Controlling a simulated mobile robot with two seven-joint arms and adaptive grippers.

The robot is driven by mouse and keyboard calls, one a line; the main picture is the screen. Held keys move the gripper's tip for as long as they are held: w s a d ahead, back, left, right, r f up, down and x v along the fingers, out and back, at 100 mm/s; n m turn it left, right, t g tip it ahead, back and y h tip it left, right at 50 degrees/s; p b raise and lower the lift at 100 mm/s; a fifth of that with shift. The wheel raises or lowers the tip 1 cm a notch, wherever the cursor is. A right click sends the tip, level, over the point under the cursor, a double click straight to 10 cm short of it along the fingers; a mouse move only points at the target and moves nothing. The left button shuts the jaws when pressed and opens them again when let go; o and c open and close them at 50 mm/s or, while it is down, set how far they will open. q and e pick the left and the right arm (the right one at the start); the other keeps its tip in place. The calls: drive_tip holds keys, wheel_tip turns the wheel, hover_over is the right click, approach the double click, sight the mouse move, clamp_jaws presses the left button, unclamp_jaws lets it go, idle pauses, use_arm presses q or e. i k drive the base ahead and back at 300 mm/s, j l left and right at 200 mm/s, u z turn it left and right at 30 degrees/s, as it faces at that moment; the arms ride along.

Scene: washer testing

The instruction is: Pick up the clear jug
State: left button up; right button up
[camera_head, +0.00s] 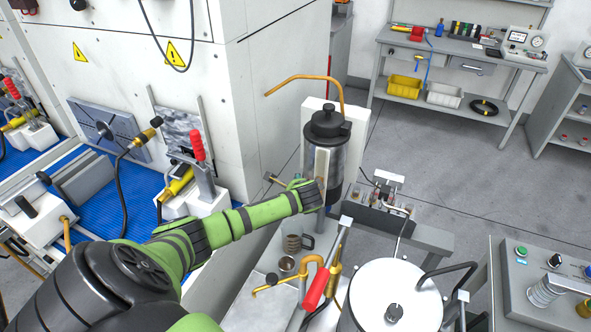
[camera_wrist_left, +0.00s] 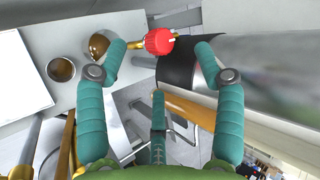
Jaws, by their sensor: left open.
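The jug's base is partly hidden by my gripper. My right gripper is not in view.
A red-handled tool (camera_head: 317,288) and a large white-lidded vessel (camera_head: 395,300) stand close in front. A copper pipe (camera_head: 303,78) arches above, beside a white cabinet (camera_head: 275,120).

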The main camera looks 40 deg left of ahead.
sight(292, 231)
drive_tip(key=k, duration=1)
